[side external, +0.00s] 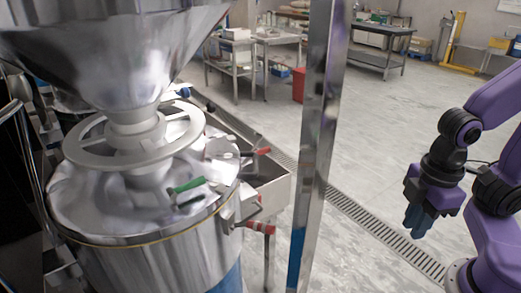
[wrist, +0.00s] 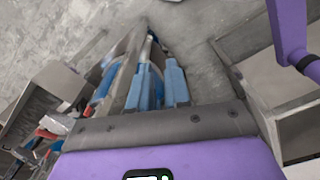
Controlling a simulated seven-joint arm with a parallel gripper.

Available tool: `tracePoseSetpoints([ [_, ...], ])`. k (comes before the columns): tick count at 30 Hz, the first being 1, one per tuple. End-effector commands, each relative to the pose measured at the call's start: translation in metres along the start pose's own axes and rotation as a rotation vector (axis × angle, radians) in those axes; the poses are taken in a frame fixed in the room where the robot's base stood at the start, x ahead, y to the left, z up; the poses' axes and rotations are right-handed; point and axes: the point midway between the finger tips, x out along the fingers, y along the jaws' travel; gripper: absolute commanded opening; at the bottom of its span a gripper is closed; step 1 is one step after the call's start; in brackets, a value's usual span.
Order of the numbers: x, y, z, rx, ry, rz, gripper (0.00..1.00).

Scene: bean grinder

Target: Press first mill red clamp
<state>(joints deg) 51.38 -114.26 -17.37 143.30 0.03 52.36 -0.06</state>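The mill is a large steel drum (side external: 150,262) with a hopper (side external: 110,50) above it, at the left of the side external view. One red handle (side external: 263,151) sticks out at the right of its lid. Another red handle (side external: 260,228) sits lower, on the drum's right side. I cannot tell which is the first mill clamp. My gripper (side external: 418,222) points down, far to the right of the mill and apart from it. Its blue fingers (wrist: 159,85) are close together in the wrist view, with nothing visibly held.
A steel post (side external: 318,130) stands between the mill and my gripper. A green handle (side external: 187,185) and a handwheel (side external: 135,140) are on the mill's top. A floor drain grating (side external: 385,233) runs below. Blurred red parts (wrist: 47,133) show at the wrist view's lower left.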

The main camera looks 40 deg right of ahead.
Motion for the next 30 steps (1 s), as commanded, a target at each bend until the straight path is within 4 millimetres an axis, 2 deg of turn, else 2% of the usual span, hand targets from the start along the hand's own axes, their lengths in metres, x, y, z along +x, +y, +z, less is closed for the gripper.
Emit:
tracePoseSetpoints([
  [4,-0.001,0.012,-0.009,-0.001,-0.002,0.022,0.00],
  [8,-0.004,0.040,-0.025,-0.011,-0.010,0.071,0.00],
  [12,-0.007,0.085,-0.042,-0.028,-0.033,0.141,0.00],
  [20,-0.011,0.172,-0.061,-0.028,-0.092,0.250,0.00],
  [26,-0.016,0.234,-0.075,0.066,-0.106,0.313,0.00],
  [30,-0.022,0.278,-0.094,0.230,-0.070,0.354,0.00],
])
